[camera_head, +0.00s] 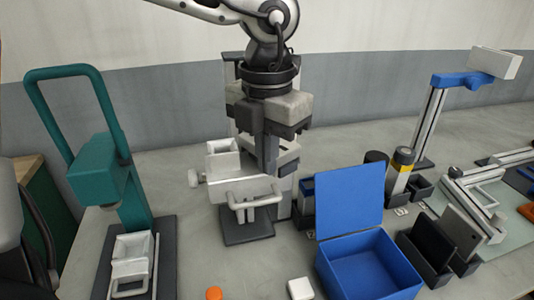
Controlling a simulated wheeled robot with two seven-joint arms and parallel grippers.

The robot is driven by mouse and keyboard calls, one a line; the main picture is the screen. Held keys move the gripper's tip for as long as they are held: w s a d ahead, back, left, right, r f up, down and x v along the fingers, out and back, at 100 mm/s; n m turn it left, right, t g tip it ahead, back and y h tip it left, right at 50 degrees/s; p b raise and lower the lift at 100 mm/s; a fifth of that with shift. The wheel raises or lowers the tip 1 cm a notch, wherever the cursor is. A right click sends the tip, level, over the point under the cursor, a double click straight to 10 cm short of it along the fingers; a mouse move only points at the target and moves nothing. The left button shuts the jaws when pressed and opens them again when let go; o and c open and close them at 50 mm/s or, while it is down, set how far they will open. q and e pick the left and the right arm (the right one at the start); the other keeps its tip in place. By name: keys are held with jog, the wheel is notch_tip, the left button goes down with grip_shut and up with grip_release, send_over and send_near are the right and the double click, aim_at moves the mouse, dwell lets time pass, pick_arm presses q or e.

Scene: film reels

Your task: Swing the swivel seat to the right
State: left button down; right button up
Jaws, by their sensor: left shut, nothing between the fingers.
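A grey-white machine (226,192) stands in the middle of the bench. It has a pale seat-like block with a white bar handle (255,197) on its front, above a dark base plate. This may be the swivel seat, but I cannot tell for sure. My left gripper (270,168) comes down from the top, shut and empty, with its fingers pointing down. Its fingertips are just behind the handle and over or against the block; contact cannot be told. The gripper hides much of the machine's upper part. My right gripper is not in view.
A green press (97,165) at left has a white-handled tray (131,267). An open blue box (326,270) stands front right, its lid (349,197) upright near the machine. An orange cap (213,293) and a white block (300,289) lie in front. A blue-topped stand (461,80) is at right.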

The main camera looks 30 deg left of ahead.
pick_arm(q)
jog(key=shift+w, duration=0.2)
jog(key=shift+w+d, duration=0.1)
jog(key=shift+w, duration=0.3)
jog(key=shift+s+b, duration=0.35)
jog(key=shift+s, duration=0.05)
jog(key=shift+s+b, duration=0.3)
jog(key=shift+s, duration=0.6)
notch_tip(320, 180, up, 6)
jog(key=p, duration=0.3)
dwell(0.3)
